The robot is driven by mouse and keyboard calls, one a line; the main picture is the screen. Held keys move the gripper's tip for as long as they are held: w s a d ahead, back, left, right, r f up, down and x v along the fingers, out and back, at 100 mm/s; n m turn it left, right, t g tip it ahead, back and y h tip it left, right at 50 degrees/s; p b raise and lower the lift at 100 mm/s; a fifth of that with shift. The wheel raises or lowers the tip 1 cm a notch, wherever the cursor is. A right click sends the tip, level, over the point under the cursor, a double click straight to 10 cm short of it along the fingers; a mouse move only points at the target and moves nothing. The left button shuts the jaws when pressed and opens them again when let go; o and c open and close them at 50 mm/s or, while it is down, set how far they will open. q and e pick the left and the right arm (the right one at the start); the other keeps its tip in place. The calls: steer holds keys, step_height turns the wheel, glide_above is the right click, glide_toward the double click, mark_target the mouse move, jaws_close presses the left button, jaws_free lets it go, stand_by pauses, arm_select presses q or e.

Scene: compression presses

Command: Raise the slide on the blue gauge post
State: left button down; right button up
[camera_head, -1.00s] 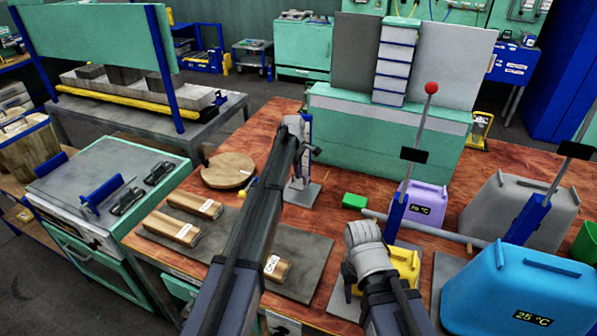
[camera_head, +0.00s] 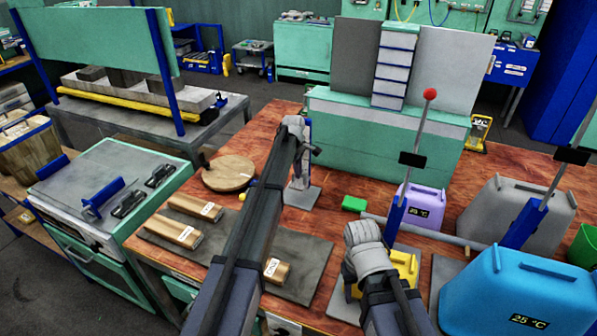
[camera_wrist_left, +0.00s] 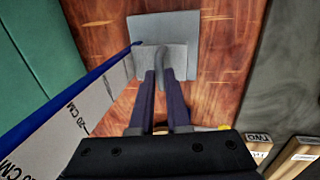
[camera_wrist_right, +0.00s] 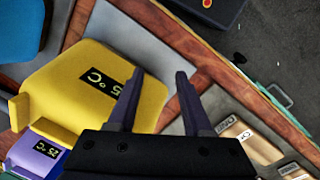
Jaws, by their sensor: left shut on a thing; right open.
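The gauge post (camera_wrist_left: 75,100) shows a blue edge and a pale face with CM markings in the left wrist view. It stands upright on a grey square base plate (camera_wrist_left: 182,28); the base also shows in the head view (camera_head: 302,197). My arm hides much of the post in the head view, so the slide's height is unclear. My right gripper (camera_wrist_right: 160,73) is open and empty above the yellow canister (camera_wrist_right: 85,75).
A purple canister (camera_head: 423,200), grey canister (camera_head: 520,215) and blue canister (camera_head: 535,285) stand to the right. A green block (camera_head: 353,203) lies near the post. A round wooden board (camera_head: 228,173) and wooden blocks lie to the left. A teal cabinet (camera_head: 385,135) stands behind.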

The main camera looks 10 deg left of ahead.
arm_select(q)
step_height(320, 180, up, 19)
steer(key=p, duration=1.8)
steer(key=shift+w+f, duration=0.15)
steer(key=shift+f, duration=0.05)
steer(key=c, duration=1)
jaws_free()
steer(key=shift+r, duration=0.1)
steer(key=shift+o, duration=0.6)
steer(key=shift+r, duration=0.1)
step_height(320, 180, up, 7)
steer(key=s+p, duration=0.1)
steer(key=p, duration=0.6)
steer(key=shift+s+a+r, duration=0.15)
steer(key=shift+s+r, duration=0.05)
steer(key=shift+s, duration=0.15)
